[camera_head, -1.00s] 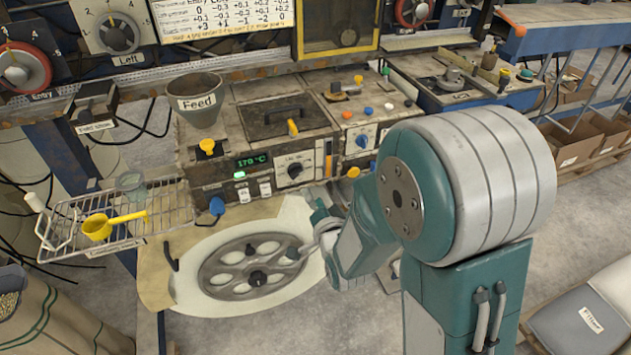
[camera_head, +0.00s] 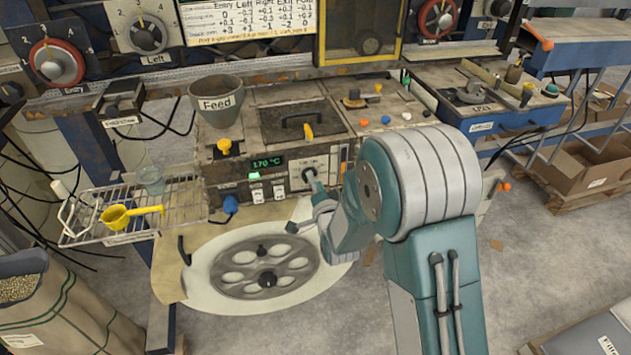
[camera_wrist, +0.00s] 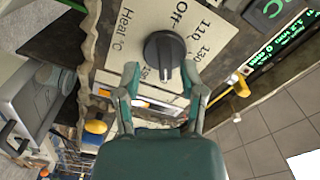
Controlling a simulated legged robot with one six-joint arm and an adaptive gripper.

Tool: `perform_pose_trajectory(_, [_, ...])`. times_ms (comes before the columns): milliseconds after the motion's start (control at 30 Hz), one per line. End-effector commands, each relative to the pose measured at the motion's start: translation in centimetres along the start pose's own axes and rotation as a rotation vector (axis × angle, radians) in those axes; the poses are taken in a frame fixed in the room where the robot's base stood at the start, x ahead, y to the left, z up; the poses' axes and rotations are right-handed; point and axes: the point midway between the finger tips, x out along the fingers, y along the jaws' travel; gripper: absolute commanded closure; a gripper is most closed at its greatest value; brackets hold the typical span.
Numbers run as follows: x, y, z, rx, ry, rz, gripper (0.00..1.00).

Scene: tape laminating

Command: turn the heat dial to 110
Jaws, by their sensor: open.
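The black heat dial (camera_wrist: 165,50) sits on a pale plate marked Heat °C, Off, 110 and 130, with a partly hidden number below. Its pale pointer mark faces my gripper's side, towards that hidden number and away from Off. In the head view the dial (camera_head: 307,173) is on the machine's front panel, partly covered by my gripper (camera_head: 317,182). In the wrist view my gripper (camera_wrist: 161,74) is open, with one finger on each side of the dial's near edge. Contact cannot be told. The green display (camera_head: 267,163) appears to read 170 °C.
A yellow-handled lever (camera_wrist: 240,85) is right of my fingers in the wrist view. A round spoked wheel (camera_head: 265,268) lies below the panel. A wire rack (camera_head: 185,200) with a yellow scoop (camera_head: 117,217) stands left.

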Motion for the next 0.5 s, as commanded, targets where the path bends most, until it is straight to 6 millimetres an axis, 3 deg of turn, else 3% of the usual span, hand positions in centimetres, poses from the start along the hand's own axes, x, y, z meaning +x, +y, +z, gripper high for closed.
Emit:
perform_pose_trajectory(300, [0.48, -0.01, -0.04, 0.0, 0.0, -0.001, 0.48])
perform_pose_trajectory(333, [0.46, 0.01, -0.1, 0.001, 0.0, -0.001, 0.52])
perform_pose_trajectory(433, [0.41, 0.07, -0.26, 0.002, 0.0, -0.001, 0.97])
perform_pose_trajectory(500, [0.41, 0.07, -0.27, 0.002, 0.0, -0.001, 1.0])
